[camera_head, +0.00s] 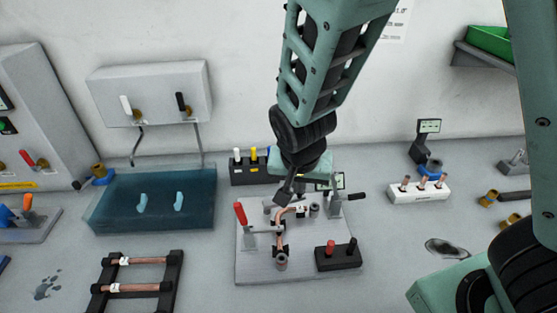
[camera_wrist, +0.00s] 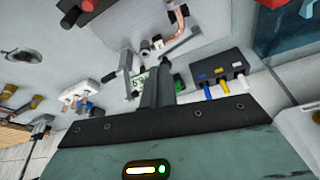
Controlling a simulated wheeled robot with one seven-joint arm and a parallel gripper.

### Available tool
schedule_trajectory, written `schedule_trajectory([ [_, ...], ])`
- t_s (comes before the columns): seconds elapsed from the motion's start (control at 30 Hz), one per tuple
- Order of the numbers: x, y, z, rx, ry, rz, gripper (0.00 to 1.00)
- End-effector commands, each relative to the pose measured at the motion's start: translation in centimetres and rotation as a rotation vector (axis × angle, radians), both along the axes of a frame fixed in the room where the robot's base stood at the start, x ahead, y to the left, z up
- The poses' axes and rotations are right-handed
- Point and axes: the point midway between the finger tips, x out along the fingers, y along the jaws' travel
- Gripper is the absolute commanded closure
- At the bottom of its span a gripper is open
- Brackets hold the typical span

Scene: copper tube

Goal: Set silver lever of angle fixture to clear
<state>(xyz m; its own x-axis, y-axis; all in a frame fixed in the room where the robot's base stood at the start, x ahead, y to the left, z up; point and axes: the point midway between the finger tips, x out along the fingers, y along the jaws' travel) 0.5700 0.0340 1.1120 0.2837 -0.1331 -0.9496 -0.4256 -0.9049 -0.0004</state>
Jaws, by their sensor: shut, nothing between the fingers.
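The angle fixture is a grey plate (camera_head: 252,268) in the middle of the bench, with a bent copper tube (camera_head: 281,226) on it. The tube also shows at the top of the wrist view (camera_wrist: 181,24). A flat silver bar (camera_wrist: 181,46), which looks like the silver lever, lies beside the tube in the wrist view; my gripper partly hides this area in the head view. A red-handled lever (camera_head: 240,213) stands at the plate's left, and a black-handled clamp (camera_head: 336,206) at its right. My gripper (camera_head: 284,198) is shut and empty, low over the plate's back part. Contact with the bar cannot be told.
A black block with red and black knobs (camera_head: 338,257) sits at the plate's front right. A rack with coloured handles (camera_head: 250,170) stands close behind. A blue tank (camera_head: 150,205) is left, a copper-tube rack (camera_head: 137,287) front left, and a white tube block (camera_head: 418,191) right.

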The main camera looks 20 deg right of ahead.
Motion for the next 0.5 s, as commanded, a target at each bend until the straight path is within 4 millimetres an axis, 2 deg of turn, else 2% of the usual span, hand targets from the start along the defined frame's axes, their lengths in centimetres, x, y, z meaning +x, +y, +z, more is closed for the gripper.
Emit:
schedule_trajectory([
  [0.17, 0.5, -0.4, -1.8, -0.002, 0.001, -0.003, 1.00],
  [0.5, 2.1, -1.2, -7.3, -0.002, 0.004, -0.004, 1.00],
])
